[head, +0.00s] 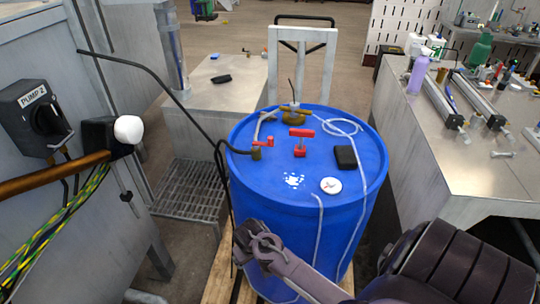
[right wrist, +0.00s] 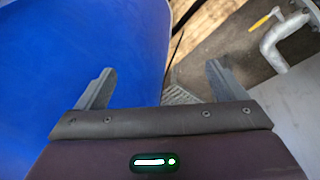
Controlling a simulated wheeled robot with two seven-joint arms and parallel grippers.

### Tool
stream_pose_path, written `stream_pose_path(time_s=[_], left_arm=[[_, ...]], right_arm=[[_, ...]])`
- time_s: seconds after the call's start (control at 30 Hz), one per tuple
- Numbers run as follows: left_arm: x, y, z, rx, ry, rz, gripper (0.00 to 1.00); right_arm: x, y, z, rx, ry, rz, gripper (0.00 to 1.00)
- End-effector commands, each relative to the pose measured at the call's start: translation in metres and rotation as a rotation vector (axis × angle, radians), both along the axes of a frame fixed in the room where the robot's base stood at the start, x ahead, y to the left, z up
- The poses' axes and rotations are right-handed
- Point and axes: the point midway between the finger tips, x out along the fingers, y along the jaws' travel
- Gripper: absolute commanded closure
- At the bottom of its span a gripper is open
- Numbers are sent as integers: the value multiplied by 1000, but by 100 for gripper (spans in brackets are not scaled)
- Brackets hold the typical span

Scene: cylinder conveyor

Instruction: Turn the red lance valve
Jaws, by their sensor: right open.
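A blue drum (head: 330,213) stands in the middle of the head view. On the left of its lid is a brass fitting (head: 256,153) with a red lever (head: 263,141), where a black hose ends. Nearer the lid's middle stands a red T-shaped handle (head: 300,133). Which of these is the lance valve I cannot tell for certain. My right gripper (head: 256,240) is open and empty, in front of the drum's left side and below the lid. In the right wrist view, its spread fingers (right wrist: 157,85) show the blue drum wall (right wrist: 90,50) beside them, with nothing between them.
The black hose (head: 170,92) crosses to the left cabinet, near a copper pipe (head: 50,176). A metal bench (head: 480,165) with cylinders stands right; a grated step (head: 188,188) is left.

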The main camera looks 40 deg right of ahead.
Motion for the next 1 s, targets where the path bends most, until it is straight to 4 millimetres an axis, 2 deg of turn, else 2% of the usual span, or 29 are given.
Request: stream_pose_path(time_s=[0.03,0.1,0.27,0.5,0.57,0.7,0.87,1.0], left_arm=[[-10,4,16,5,13,-1,64],[-19,6,23,8,27,-1,64],[-30,9,38,13,43,-1,64],[-25,9,58,12,35,0,64],[-19,8,61,11,28,0,64],[-9,6,59,8,12,1,64],[-10,5,59,6,13,2,64],[-12,4,59,6,17,1,64]], right_arm=[[7,-2,37,-2,-11,-17,9],[12,-4,68,-5,-18,-40,9],[18,-8,124,-8,-29,-79,9],[25,-17,194,-13,-46,-144,9],[32,-25,207,-16,-49,-181,9],[54,-49,210,-22,-46,-285,9],[82,-81,221,-18,-47,-423,9],[109,-117,241,0,-46,-586,9]])
